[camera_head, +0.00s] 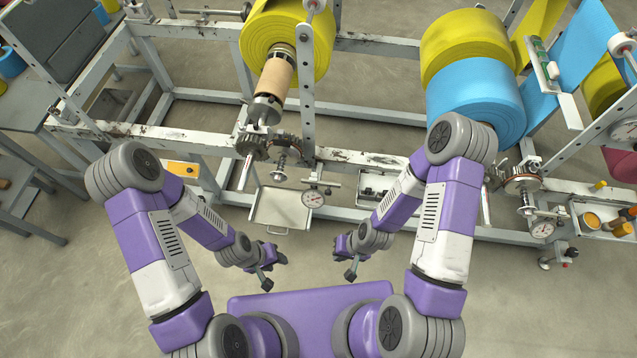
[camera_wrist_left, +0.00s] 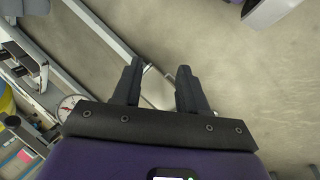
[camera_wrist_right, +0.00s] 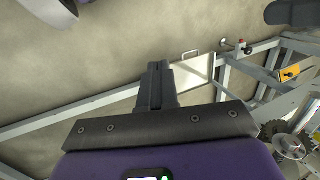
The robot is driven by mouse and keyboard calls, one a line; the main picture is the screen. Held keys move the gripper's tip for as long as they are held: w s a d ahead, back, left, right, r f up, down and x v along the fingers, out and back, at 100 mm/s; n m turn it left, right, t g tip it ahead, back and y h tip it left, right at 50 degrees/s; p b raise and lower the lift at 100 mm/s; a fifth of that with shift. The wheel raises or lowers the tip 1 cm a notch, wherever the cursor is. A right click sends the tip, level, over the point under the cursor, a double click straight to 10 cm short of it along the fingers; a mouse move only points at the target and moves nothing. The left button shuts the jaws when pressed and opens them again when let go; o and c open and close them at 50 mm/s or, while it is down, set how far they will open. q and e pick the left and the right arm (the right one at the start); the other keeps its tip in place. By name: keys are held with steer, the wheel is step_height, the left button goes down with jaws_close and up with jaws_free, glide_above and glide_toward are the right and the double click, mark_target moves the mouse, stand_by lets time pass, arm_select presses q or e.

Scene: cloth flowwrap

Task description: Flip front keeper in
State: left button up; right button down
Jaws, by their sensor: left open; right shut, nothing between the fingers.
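The yellow roll (camera_head: 288,40) hangs on a spindle in the machine frame, with a tan core (camera_head: 273,82) showing at its front. A metal spindle end (camera_head: 266,108) sits in front of the core, above a toothed gear (camera_head: 252,146). I cannot clearly tell which small part there is the front keeper. My left gripper (camera_head: 280,258) is low in front of the machine, well apart from the spindle; in the left wrist view it (camera_wrist_left: 158,72) is open and empty over the floor. My right gripper (camera_head: 342,244) is beside it; in the right wrist view it (camera_wrist_right: 158,70) is shut and empty.
A blue roll (camera_head: 475,98) and another yellow roll (camera_head: 465,45) sit at the right. Open floor lies between the machine and me.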

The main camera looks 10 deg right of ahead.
steer(key=shift+w+a, duration=0.15)
